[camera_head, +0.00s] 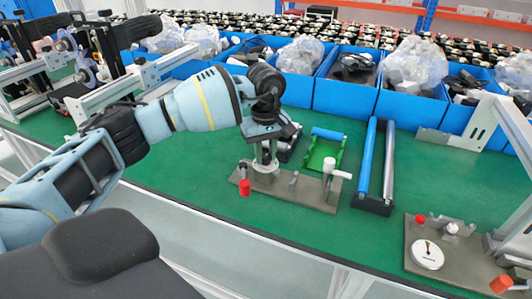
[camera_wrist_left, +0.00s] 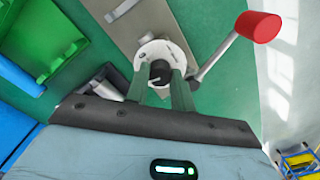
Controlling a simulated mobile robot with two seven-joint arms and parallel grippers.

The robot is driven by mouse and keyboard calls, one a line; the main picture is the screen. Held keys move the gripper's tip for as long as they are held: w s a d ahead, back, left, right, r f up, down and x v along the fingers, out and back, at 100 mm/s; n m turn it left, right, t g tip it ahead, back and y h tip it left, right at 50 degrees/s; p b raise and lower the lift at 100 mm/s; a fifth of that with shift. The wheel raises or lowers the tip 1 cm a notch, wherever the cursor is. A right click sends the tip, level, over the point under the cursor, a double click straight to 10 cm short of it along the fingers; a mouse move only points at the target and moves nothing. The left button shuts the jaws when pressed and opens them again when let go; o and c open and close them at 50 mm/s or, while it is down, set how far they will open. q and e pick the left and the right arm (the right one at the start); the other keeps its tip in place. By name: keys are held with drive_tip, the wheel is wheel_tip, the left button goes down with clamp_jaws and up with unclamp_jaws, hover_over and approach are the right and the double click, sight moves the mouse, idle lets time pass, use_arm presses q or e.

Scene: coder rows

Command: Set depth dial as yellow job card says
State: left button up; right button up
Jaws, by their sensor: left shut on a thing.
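My left gripper (camera_head: 264,150) comes down from the left arm over a grey metal fixture plate (camera_head: 310,191) on the green bench. In the left wrist view its two green-grey fingers (camera_wrist_left: 160,84) are shut on a dark knob at the centre of a white round dial (camera_wrist_left: 150,52). The fingers hide part of the dial, and I cannot read any marks on it. A crank with a red handle (camera_wrist_left: 258,27) sticks out beside the dial; the red handle also shows in the head view (camera_head: 245,187). I cannot make out a yellow job card. My right gripper is not in view.
A second plate with a white gauge (camera_head: 427,254) is at the right. Blue bins (camera_head: 347,98) line the back. Bare green bench lies between the fixtures.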

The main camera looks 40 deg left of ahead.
sight(266, 156)
use_arm(q)
drive_tip(key=m+b, duration=0.1)
drive_tip(key=m, duration=0.8)
drive_tip(key=shift+m, duration=0.3)
drive_tip(key=shift+m+b, duration=0.4)
drive_tip(key=shift+m, duration=0.7)
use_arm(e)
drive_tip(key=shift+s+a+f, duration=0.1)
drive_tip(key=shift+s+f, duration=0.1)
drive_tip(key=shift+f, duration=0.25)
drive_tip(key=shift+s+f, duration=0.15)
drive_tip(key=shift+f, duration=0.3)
use_arm(q)
drive_tip(key=o, duration=1)
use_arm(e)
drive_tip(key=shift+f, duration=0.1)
use_arm(q)
wheel_tip(266, 156, up, 6)
drive_tip(key=shift+d+r, duration=0.1)
drive_tip(key=shift+r, duration=0.8)
